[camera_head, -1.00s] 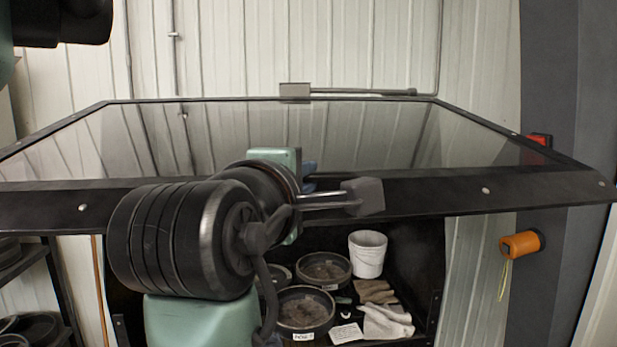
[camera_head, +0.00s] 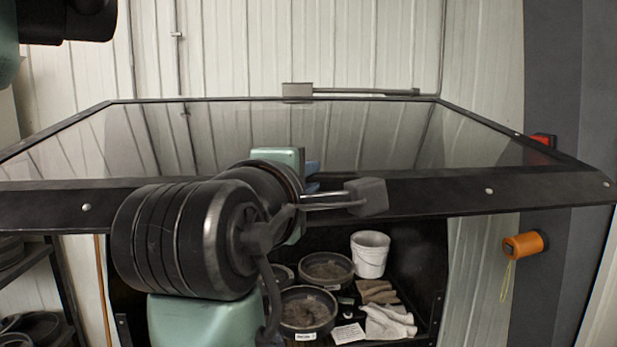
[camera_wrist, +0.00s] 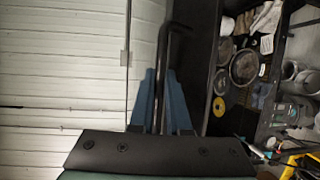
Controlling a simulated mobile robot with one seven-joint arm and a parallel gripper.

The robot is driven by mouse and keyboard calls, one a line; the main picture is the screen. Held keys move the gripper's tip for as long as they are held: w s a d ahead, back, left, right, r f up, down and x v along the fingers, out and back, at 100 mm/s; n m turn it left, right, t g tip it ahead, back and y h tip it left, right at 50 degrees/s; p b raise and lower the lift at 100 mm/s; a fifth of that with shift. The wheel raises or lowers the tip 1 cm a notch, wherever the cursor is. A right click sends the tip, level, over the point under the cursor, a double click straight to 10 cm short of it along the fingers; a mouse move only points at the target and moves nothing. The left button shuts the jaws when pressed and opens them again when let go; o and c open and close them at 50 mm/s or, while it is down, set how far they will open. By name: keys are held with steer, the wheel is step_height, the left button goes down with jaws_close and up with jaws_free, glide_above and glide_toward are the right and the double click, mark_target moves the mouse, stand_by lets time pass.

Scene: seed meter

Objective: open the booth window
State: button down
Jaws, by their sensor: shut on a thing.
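The booth window (camera_head: 430,190) is a glass pane in a dark frame. It is swung up and out, lying nearly flat above the booth opening, with its front edge toward me. My gripper (camera_head: 312,178) is at the middle of that front edge, mostly hidden behind my own arm. In the wrist view, the blue fingers of my gripper (camera_wrist: 162,105) are closed around a dark bent bar (camera_wrist: 175,28), which appears to be the window's handle. The exact contact is partly hidden.
Inside the booth below are a white bucket (camera_head: 369,255), round pans (camera_head: 307,311) and gloves (camera_head: 388,322). An orange device (camera_head: 523,245) hangs on the right, near a dark post (camera_head: 560,100). A shelf (camera_head: 60,290) stands at left.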

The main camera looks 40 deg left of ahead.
stand_by(0.4)
step_height(320, 180, down, 8)
steer(key=w+a+t+b, duration=0.1)
steer(key=b, duration=0.7)
steer(key=shift+a+m+y+b, duration=0.2)
steer(key=shift+m+y+b, duration=0.1)
steer(key=c, duration=1.2)
jaws_free()
steer(key=shift+o, duration=0.2)
